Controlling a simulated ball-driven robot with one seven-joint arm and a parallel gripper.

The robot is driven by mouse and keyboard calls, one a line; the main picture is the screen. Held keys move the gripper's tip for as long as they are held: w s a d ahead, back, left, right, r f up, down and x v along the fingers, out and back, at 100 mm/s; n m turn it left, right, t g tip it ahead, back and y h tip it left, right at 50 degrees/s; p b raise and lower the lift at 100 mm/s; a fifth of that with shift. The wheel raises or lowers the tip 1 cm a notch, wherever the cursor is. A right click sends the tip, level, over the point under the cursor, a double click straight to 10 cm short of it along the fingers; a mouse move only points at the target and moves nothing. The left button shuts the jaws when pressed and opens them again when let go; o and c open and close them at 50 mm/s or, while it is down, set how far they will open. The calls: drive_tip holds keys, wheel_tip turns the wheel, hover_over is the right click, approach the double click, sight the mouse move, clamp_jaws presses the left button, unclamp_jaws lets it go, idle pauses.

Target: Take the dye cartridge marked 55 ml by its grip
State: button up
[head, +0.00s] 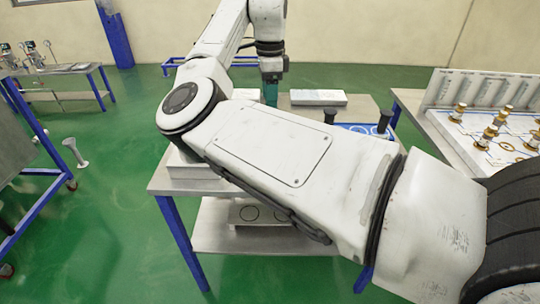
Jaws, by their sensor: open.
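My gripper (271,76) hangs pointing down over the back of the middle table. A teal piece shows directly below it; I cannot tell whether it is part of the gripper or a separate thing. My gripper is small in this view and its fingers are not clear. Two dark upright pieces with wider tops, one dark piece (330,115) and another dark piece (384,121), stand at the right of the table. They may be cartridges. No 55 ml marking can be read, and my arm hides much of the table.
The dark pieces stand by a blue tray (357,127). A white flat box (318,97) lies at the table's back. The middle table (163,181) has a lower shelf. A right-hand table carries a white board (470,128) with brass fittings.

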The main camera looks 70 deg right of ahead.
drive_tip(key=shift+w+f, duration=0.2)
drive_tip(key=shift+f, duration=0.9)
drive_tip(key=f, duration=0.1)
drive_tip(key=f+p, duration=0.1)
drive_tip(key=f, duration=0.1)
drive_tip(key=s+f, duration=0.1)
drive_tip(key=shift+d+f, duration=0.15)
drive_tip(key=shift+d, duration=0.1)
drive_tip(key=shift+w+f+p, duration=0.1)
drive_tip(key=shift+f+p, duration=0.2)
drive_tip(key=shift+f, duration=0.35)
drive_tip(key=shift+c, duration=0.3)
drive_tip(key=c, duration=0.9)
drive_tip(key=shift+c, duration=0.2)
drive_tip(key=shift+r, duration=0.15)
